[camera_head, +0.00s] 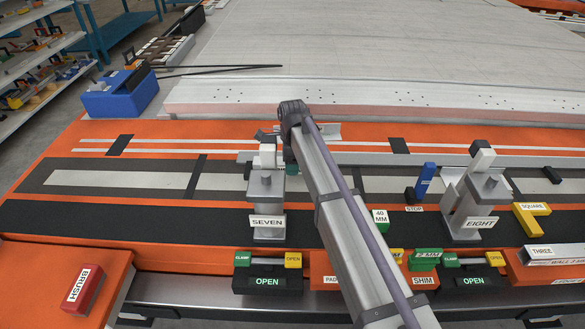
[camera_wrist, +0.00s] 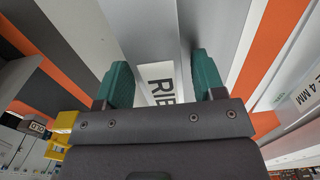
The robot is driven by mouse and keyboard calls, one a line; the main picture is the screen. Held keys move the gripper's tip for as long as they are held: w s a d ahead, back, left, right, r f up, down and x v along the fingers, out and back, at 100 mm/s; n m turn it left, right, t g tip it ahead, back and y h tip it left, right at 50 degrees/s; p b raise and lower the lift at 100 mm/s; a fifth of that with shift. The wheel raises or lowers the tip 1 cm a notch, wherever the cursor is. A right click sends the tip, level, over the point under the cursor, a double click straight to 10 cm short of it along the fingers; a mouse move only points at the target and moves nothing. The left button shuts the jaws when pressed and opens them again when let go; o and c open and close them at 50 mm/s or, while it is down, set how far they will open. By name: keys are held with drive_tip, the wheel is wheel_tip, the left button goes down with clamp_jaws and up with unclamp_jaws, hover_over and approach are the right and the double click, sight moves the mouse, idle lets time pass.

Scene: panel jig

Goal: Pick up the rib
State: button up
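The rib (camera_wrist: 147,38) is a pale grey metal piece with a white label reading "RIB", partly cut off by the label's position behind my gripper. In the wrist view it runs up between the two green fingers of my gripper (camera_wrist: 162,78). The fingers stand apart, one on each side of the label, and I see no clear grip on it. In the head view my arm hides most of the gripper; only a bit of green finger shows beside the arm. A long pale metal bar (camera_head: 455,160) lies across the jig there, but its label is not visible.
Clamp post SEVEN (camera_head: 267,205) stands left of my arm and post EIGHT (camera_head: 475,205) stands to the right. A blue stop (camera_head: 425,181) and a yellow square (camera_head: 531,219) are at right. A red brush block (camera_head: 84,290) lies front left.

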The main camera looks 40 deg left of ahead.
drive_tip(key=c, duration=1)
drive_tip(key=shift+o, duration=0.2)
